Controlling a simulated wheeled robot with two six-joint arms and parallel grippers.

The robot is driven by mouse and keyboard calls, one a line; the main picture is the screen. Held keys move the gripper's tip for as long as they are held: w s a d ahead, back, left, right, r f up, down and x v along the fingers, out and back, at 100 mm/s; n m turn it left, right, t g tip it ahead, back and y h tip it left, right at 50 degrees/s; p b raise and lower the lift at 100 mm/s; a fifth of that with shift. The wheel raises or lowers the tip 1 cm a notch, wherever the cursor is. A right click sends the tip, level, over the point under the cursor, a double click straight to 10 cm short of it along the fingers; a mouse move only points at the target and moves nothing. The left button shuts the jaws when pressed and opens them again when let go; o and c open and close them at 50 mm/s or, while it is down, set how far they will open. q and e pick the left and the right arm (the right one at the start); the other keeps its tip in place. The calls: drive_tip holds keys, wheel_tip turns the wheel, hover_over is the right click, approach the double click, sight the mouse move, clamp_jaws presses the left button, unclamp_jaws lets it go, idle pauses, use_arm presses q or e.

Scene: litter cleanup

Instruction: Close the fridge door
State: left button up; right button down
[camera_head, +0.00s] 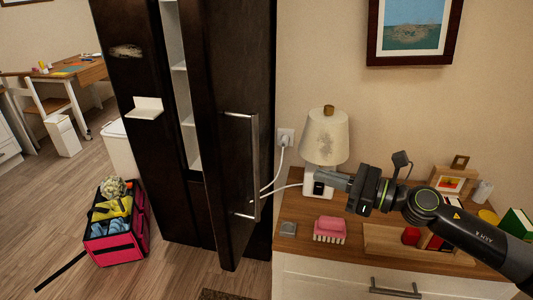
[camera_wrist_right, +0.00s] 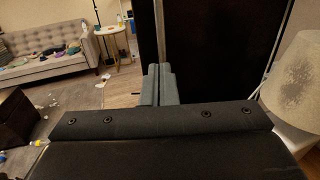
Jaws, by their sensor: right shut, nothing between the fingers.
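The dark fridge (camera_head: 165,120) stands at the centre of the head view. Its right door (camera_head: 232,130) is swung partly open, and white shelves show in the gap. A long metal handle (camera_head: 254,165) runs down that door. My right gripper (camera_head: 318,176) is shut and empty, to the right of the door and in front of the lamp, pointing left toward the handle. A gap shows between its tips and the handle. In the right wrist view, its shut fingers (camera_wrist_right: 158,85) point toward the dark door panel (camera_wrist_right: 228,50). My left gripper is not in view.
A lamp (camera_head: 326,135) stands on the cabinet (camera_head: 400,265) under my right arm. A pink brush (camera_head: 330,229) and wooden organiser (camera_head: 385,242) lie there too. A white cord runs from the wall outlet (camera_head: 286,138). A pink bag (camera_head: 117,240) sits on the floor left of the fridge.

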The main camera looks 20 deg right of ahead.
use_arm(q)
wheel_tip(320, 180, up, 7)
drive_tip(key=p, duration=0.7)
use_arm(e)
drive_tip(key=x, duration=1.3)
drive_tip(key=shift+w, duration=0.4)
drive_tip(key=shift+a, duration=0.2)
